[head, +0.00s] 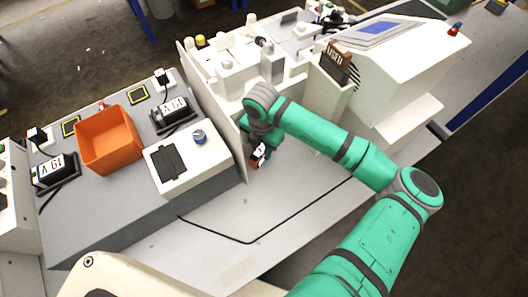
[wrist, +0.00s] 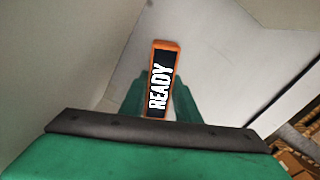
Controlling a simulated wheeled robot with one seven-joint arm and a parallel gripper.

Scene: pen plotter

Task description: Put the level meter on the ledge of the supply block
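My gripper (wrist: 159,92) is shut on an orange-rimmed bar with a black face lettered READY, which I take for the level meter (wrist: 161,75). Its far end extends past the fingertips. In the head view the level meter (head: 258,154) shows small and tilted at my gripper (head: 255,158), close to the upright white panel, above the grey bench. Contact with the panel cannot be told. Which part is the supply block is not certain. A long grey block (head: 105,215) at left carries two black displays reading 19 V (head: 174,108) and a white box with a blue knob (head: 190,165).
An orange bin (head: 108,140) stands on the grey block. The upright white panel (head: 212,97) separates it from white machinery. A tall holder (head: 331,90) and a white console (head: 390,55) stand right. A black cable (head: 250,242) crosses the mostly clear bench front.

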